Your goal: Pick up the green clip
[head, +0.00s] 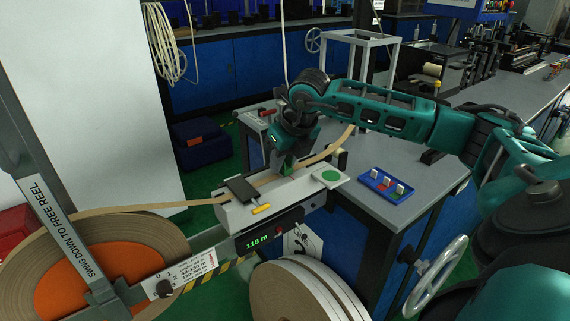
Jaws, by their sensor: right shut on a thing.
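My right arm reaches in from the right, and its right gripper (285,168) points down over the white tape guide block (290,190). The gripper is shut on a small green piece, the green clip (287,163), partly hidden by the jaws. The clip is close to the tan tape (316,158); I cannot tell whether they touch. My left gripper is not in view.
A white plate with a green disc (331,175) sits right of the gripper. A blue tray (387,185) with red and white pieces lies on the grey bench (425,182). A tape reel with an orange hub (75,283) stands front left, and a handwheel (437,275) at right.

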